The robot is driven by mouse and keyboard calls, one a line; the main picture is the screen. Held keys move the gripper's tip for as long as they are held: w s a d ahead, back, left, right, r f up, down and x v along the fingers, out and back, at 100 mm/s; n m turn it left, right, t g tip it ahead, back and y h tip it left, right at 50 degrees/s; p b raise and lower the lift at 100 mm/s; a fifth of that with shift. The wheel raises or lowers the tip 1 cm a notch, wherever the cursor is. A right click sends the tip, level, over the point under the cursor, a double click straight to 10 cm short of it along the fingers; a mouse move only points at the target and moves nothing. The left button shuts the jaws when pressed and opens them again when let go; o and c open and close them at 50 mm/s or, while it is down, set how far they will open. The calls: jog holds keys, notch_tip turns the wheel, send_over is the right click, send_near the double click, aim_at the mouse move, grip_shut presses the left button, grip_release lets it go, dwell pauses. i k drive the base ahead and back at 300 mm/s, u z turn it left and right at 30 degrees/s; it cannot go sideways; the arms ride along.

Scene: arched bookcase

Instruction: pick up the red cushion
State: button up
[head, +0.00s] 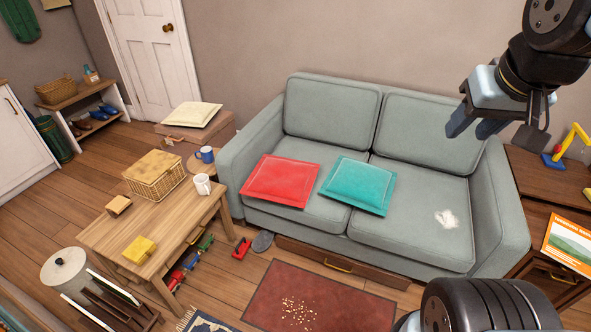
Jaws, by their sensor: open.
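The red cushion (281,181) lies flat on the left seat of the grey-green sofa (418,232). Its front edge reaches the seat's front. A teal cushion (358,186) lies just to its right, near the middle of the seat. My gripper (482,131) is at the upper right, in front of the sofa's right backrest in the picture. Its jaws are open, point downward and hold nothing. It is well to the right of the red cushion and apart from it.
A reddish mat (330,300) with crumbs lies in front. A small red toy (241,248) and a grey slipper (262,242) lie on the floor. A cabinet stands right.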

aim_at(288, 182)
jog(key=z, duration=0.05)
jog(key=i, duration=1)
